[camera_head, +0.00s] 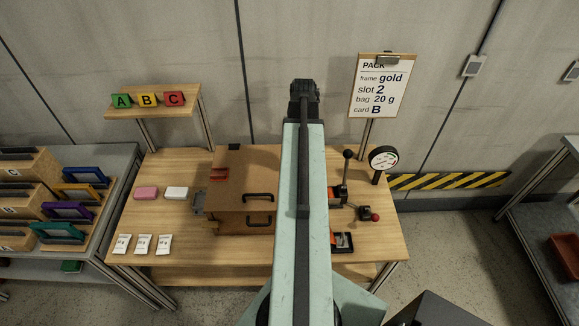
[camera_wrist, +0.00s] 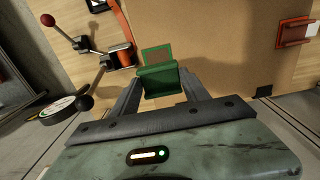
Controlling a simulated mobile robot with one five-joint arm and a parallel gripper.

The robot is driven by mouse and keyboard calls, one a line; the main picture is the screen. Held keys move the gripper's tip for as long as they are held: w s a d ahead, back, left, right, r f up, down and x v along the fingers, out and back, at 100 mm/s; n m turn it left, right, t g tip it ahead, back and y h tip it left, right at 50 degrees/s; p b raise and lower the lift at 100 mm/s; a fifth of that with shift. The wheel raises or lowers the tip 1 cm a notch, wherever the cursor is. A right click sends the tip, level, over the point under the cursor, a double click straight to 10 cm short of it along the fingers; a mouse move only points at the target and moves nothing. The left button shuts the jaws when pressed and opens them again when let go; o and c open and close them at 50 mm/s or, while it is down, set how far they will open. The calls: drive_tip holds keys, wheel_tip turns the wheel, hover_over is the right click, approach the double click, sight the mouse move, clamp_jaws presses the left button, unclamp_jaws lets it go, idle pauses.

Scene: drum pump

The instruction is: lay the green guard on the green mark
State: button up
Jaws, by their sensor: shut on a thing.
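The green guard (camera_wrist: 160,80) is a small green piece with a raised lip. In the wrist view it is held between the two fingers of my gripper (camera_wrist: 160,90), which is shut on it. The green mark (camera_wrist: 158,54), a thin green square outline on a brown surface, shows just beyond the guard. The guard overlaps the mark's near edge in the picture; I cannot tell whether it touches the surface. In the head view my arm hides the guard and the mark; only the dark back of my wrist shows near the top of the arm.
A lever with a red knob (camera_wrist: 47,20), a black knob (camera_wrist: 85,103) and a round gauge (camera_wrist: 58,108) stand left in the wrist view. A red-handled part (camera_wrist: 295,32) is at right. In the head view a brown box (camera_head: 238,190) stands on the wooden bench (camera_head: 165,255).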

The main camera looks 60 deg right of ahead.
drive_tip(key=shift+s+f, duration=0.15)
drive_tip(key=shift+s, duration=0.1)
wheel_tip(320, 180, down, 10)
drive_tip(key=b, duration=1)
drive_tip(key=shift+w, duration=0.1)
drive_tip(key=shift+r, duration=0.2)
drive_tip(key=shift+f, duration=0.15)
drive_tip(key=o, duration=1.3)
wheel_tip(320, 180, up, 12)
drive_tip(key=p, duration=1.2)
drive_tip(key=shift+r, duration=0.25)
drive_tip(key=shift+f, duration=0.1)
